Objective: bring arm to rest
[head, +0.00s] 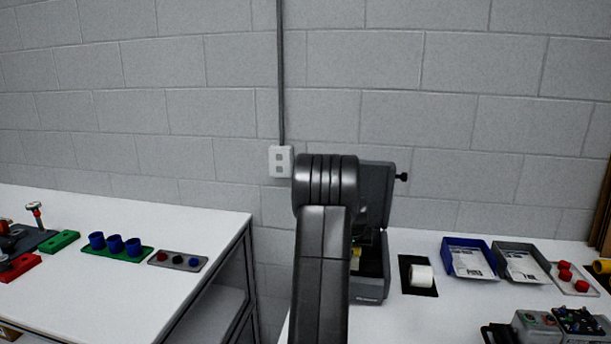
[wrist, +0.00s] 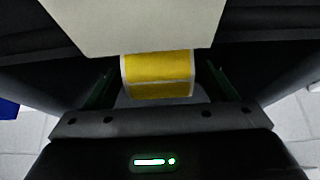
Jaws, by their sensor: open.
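My arm (head: 322,245) rises in the middle of the head view, its upper joint in front of a dark grey open machine (head: 371,285). My gripper is hidden behind the arm there. Some yellow also shows inside the machine in the head view (head: 356,252).
The right table holds a white roll (head: 421,275) on a black mat, a blue tray (head: 469,244), a grey tray (head: 521,248) and red parts (head: 565,276). The left table (head: 165,225) holds blue cups (head: 114,243). A gap separates the tables; a block wall stands behind.

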